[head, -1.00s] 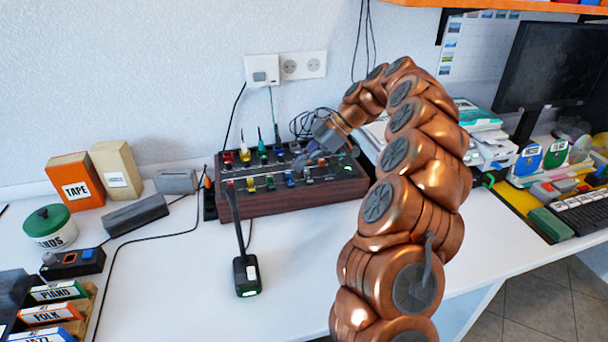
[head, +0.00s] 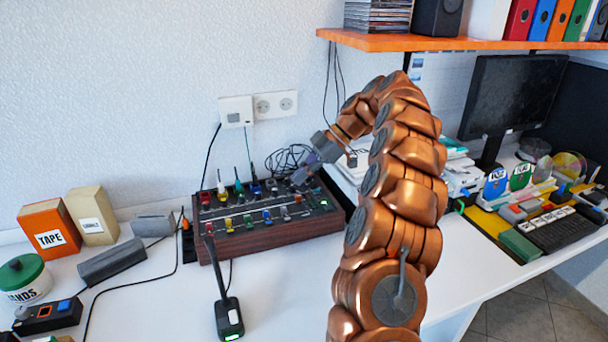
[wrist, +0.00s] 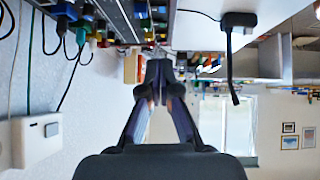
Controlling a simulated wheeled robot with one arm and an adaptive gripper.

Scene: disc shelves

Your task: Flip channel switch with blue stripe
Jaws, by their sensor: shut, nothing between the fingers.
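The mixer console (head: 280,234) is a dark box with wood-like sides, standing on the white desk near the wall. Its top carries a front row of small coloured switches: red, yellow, blue, green and others. A blue one (head: 267,215) sits near the middle of that row. Coloured cable plugs stand along its back. My gripper (head: 298,178) is shut and empty above the back right of the console, apart from the front row. The wrist view shows the closed fingers (wrist: 160,70) with the console (wrist: 115,18) at the upper left, upside down.
A black microphone (head: 229,318) stands in front of the console. A wall socket (head: 275,104) is behind. An orange shelf (head: 430,42) overhangs at the upper right.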

